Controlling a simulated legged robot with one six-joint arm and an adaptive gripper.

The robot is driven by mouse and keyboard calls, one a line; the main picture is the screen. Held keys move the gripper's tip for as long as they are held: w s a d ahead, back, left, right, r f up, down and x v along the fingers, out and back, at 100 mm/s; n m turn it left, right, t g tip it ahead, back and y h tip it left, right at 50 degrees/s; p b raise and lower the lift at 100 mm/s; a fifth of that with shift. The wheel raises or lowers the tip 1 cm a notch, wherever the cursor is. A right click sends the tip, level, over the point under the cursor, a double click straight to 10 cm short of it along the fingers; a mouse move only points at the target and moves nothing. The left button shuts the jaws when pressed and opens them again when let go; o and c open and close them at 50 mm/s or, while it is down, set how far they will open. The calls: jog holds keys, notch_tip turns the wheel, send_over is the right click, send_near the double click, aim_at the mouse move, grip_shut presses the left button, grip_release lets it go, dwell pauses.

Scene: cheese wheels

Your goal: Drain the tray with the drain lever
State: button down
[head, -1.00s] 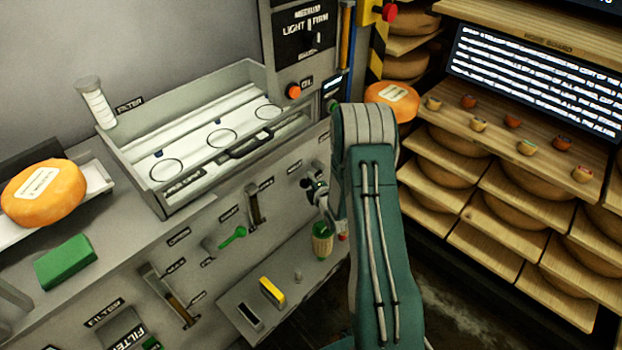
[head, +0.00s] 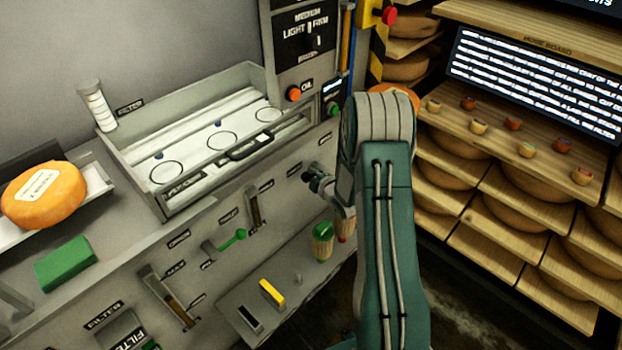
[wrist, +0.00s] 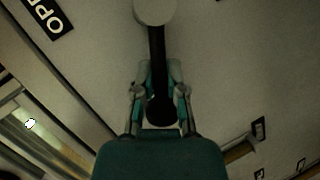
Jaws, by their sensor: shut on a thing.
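The tray (head: 135,166) is a grey open box on the counter, left of centre in the head view. Its pale floor carries several circles, and a dark handle is on its front. My gripper (head: 313,180) is at the front panel below and to the right of the tray, beside my upright arm. In the wrist view my gripper (wrist: 160,92) is shut on a lever with a dark shaft (wrist: 157,48) and a pale round end. I take this as the drain lever, though its label is not readable. The lever is mostly hidden in the head view.
An orange cheese wheel (head: 45,194) and a green block (head: 65,263) lie on the left counter. Cheese shelves (head: 490,185) stand at the right.

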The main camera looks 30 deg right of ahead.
jog(key=d+r+m+y, duration=0.1)
jog(key=m, duration=0.1)
jog(key=d+r+m+g+y, duration=0.1)
jog(key=shift+w+m+g, duration=0.3)
jog(key=shift+m, duration=0.1)
jog(key=m+y, duration=0.1)
jog(key=d+m+y, duration=0.1)
jog(key=d+r+m+g, duration=0.1)
jog(key=shift+w+y, duration=0.35)
jog(key=shift+y, duration=0.05)
jog(key=shift+m, duration=0.3)
jog(key=c, duration=0.7)
grip_release()
jog(key=shift+f, duration=0.1)
jog(key=shift+d, duration=0.1)
jog(key=v, duration=1.2)
jog(key=shift+d+f, duration=0.1)
jog(key=shift+d, duration=0.05)
